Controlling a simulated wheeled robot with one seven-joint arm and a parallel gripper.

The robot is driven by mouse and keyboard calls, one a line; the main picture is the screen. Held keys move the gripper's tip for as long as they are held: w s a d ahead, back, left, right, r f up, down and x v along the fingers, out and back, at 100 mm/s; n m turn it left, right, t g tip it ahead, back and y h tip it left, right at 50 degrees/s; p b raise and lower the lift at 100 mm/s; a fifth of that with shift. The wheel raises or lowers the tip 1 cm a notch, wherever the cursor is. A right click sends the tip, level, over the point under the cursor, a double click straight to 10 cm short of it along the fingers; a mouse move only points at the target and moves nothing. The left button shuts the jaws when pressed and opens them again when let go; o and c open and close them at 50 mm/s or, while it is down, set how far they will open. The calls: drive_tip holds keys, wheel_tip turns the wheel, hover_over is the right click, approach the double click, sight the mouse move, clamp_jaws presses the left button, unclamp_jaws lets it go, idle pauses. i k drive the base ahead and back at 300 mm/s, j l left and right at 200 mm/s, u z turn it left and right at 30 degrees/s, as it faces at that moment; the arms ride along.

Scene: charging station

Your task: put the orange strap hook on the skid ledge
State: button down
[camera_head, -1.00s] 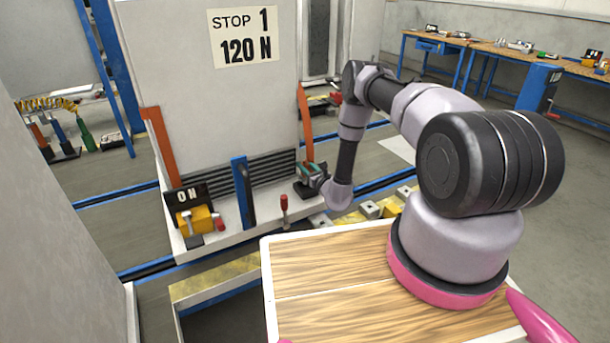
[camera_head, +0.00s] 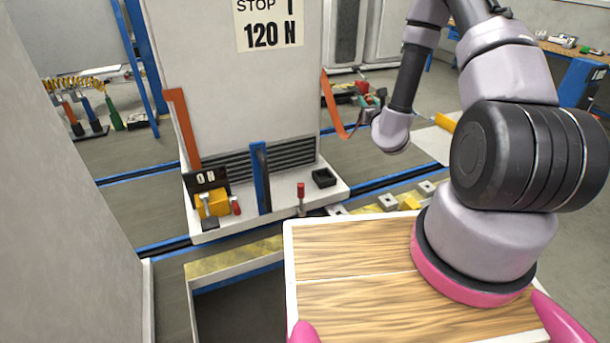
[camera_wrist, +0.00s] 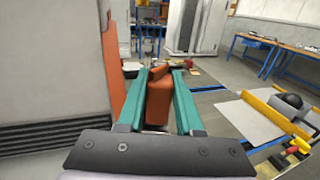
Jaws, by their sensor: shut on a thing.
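My gripper (camera_wrist: 163,72) has its two teal fingers shut on an orange hook (camera_wrist: 157,100) in the wrist view. In the head view my gripper (camera_head: 371,101) is up and to the right of the white cabinet, clear of it. An orange strap (camera_head: 334,108) runs from the cabinet's right side, sags and bends up toward my gripper. The hook is mostly hidden there by the hand. The white skid ledge (camera_head: 278,198) juts out at the cabinet's foot, below and left of my gripper. A black square socket (camera_head: 324,178) sits on its right end.
A second orange strap (camera_head: 182,130) hangs on the cabinet's left. A yellow-edged floor opening (camera_head: 235,263) lies in front.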

sight(288, 188)
drive_tip(key=i+l, duration=0.15)
drive_tip(key=l, duration=0.4)
drive_tip(key=i+l+u, duration=0.15)
drive_tip(key=l, duration=1)
drive_tip(key=i+l+u, duration=0.1)
drive_tip(key=u, duration=0.95)
